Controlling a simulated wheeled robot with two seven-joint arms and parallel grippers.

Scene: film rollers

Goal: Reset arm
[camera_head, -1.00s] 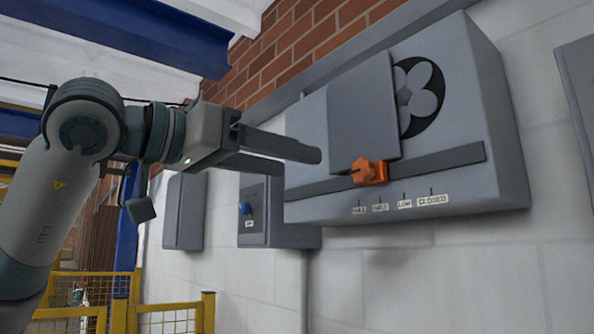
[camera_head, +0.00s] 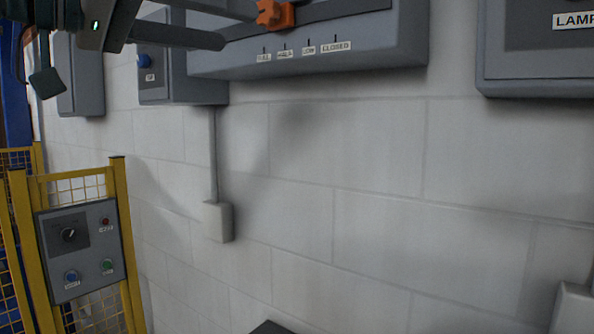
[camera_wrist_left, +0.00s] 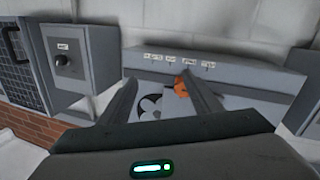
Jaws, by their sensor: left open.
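My left gripper (camera_head: 238,27) is at the top left of the head view, open and empty, with its two fingers pointing right. In the left wrist view its fingers (camera_wrist_left: 160,76) stand apart. An orange knob (camera_head: 275,14) sits on the slide bar of a grey wall box (camera_head: 390,50), above the labels FULL, HALF, LOW and CLOSED. The knob is close to the fingertips in the head view. In the wrist view the knob (camera_wrist_left: 181,87) shows beside the right finger; I cannot tell if they touch. My right gripper is not in view.
A control panel (camera_head: 82,248) is on a yellow fence at lower left. A conduit ends in a small box (camera_head: 217,221). Another grey box (camera_head: 540,75) is at upper right. The middle wall is bare.

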